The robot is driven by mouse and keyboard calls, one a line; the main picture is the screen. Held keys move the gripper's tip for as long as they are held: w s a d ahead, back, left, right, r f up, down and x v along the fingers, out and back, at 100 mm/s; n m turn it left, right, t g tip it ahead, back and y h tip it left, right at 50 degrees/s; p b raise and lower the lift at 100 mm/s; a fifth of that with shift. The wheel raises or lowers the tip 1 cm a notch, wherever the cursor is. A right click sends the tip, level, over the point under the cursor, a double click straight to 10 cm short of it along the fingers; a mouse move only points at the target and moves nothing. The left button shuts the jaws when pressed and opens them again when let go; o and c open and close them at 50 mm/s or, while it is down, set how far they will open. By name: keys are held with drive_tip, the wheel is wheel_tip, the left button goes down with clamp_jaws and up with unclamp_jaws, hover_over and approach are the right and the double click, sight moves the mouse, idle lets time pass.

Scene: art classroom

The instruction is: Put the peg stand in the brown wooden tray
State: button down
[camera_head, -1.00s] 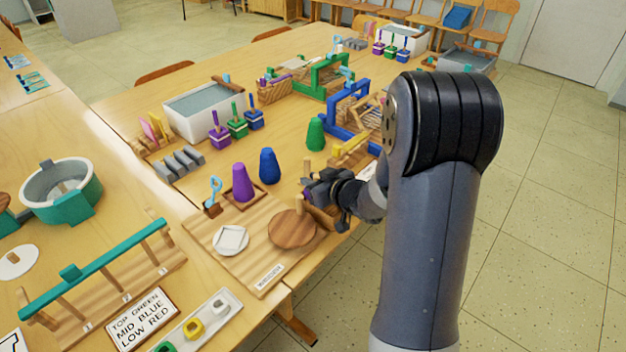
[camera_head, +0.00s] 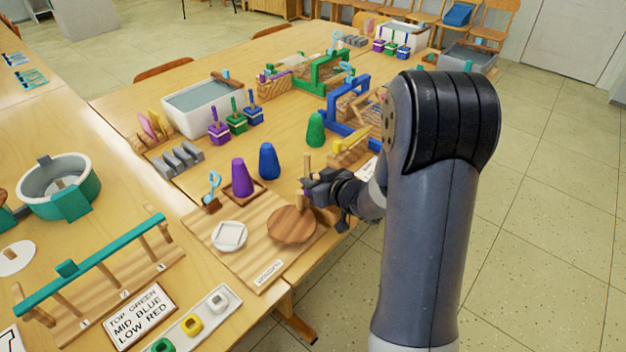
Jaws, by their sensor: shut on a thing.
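My gripper (camera_head: 312,188) is at the right edge of the near wooden board, shut on what seems to be the peg stand. Its upright light-wood peg (camera_head: 306,165) shows just behind the jaws; its base is largely hidden. A small square brown wooden tray (camera_head: 231,196) lies left of my gripper, with a purple cone (camera_head: 242,175) standing on it. A round brown wooden disc (camera_head: 291,226) lies on the board just in front and left of the jaws. Another short light peg shows at its far edge; I cannot tell what it belongs to.
A blue cone (camera_head: 269,162) and a green cone (camera_head: 315,130) stand behind. A blue frame (camera_head: 345,105) stands beyond my gripper. Bare tabletop lies left of the holder.

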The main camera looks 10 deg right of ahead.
drive_tip(key=shift+f, duration=0.1)
idle(0.3)
drive_tip(key=c, duration=1.3)
unclamp_jaws()
drive_tip(key=shift+o, duration=0.2)
drive_tip(key=shift+s, duration=0.1)
drive_tip(key=p+v, duration=0.1)
drive_tip(key=v, duration=0.9)
drive_tip(key=shift+s+r+p, duration=0.25)
drive_tip(key=shift+s+p, duration=0.05)
drive_tip(key=shift+p, duration=0.1)
drive_tip(key=shift+w, duration=0.15)
drive_tip(key=b+x, duration=0.2)
drive_tip(key=x, duration=0.8)
drive_tip(key=shift+w+f, duration=0.2)
drive_tip(key=shift+f, duration=0.1)
drive_tip(key=shift+r+p, duration=0.45)
drive_tip(key=shift+r, duration=0.05)
